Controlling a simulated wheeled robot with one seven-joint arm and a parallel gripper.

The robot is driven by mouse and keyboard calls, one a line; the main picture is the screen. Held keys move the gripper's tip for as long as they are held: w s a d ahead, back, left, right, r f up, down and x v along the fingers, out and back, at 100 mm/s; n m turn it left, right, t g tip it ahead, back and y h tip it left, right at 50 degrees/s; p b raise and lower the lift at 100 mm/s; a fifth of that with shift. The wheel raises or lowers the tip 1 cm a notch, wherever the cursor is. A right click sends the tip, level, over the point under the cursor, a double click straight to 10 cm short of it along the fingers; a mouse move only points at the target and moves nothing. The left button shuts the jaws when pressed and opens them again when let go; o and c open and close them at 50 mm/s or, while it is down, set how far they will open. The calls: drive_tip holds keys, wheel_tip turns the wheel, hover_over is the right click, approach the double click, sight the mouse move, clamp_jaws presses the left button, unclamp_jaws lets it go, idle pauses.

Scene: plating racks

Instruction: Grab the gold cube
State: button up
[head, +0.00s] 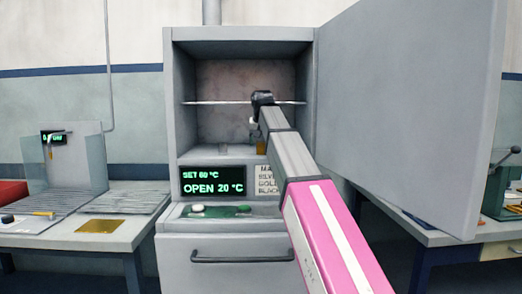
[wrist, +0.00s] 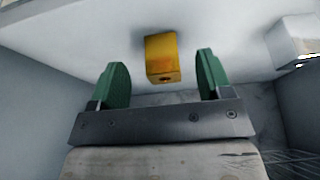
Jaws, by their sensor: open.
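The gold cube (wrist: 161,58) shows in the wrist view beyond and between my fingertips, hanging off neither finger. In the head view a small gold patch (head: 261,146), likely the same cube, shows low inside the open cabinet (head: 242,48), partly hidden by my arm. My gripper (wrist: 160,66) has two green fingers spread apart, one on each side of the cube in the picture, with gaps on both sides. I see no contact. In the head view my arm reaches into the cabinet and its fingers are not clear.
The cabinet door (head: 410,110) stands wide open at right. A thin shelf (head: 215,102) crosses the cabinet at the level of my wrist. A display (head: 212,181) reads OPEN 20 °C. A pale block (wrist: 294,40) shows at right in the wrist view. Benches stand on both sides.

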sight(261, 145)
drive_tip(key=w, duration=0.3)
drive_tip(key=shift+w, duration=0.3)
drive_tip(key=shift+s+x, duration=0.15)
drive_tip(key=shift+x, duration=0.55)
drive_tip(key=shift+s+x, duration=0.15)
drive_tip(key=shift+x, duration=0.6)
drive_tip(key=c, duration=1.3)
drive_tip(key=shift+o, duration=0.2)
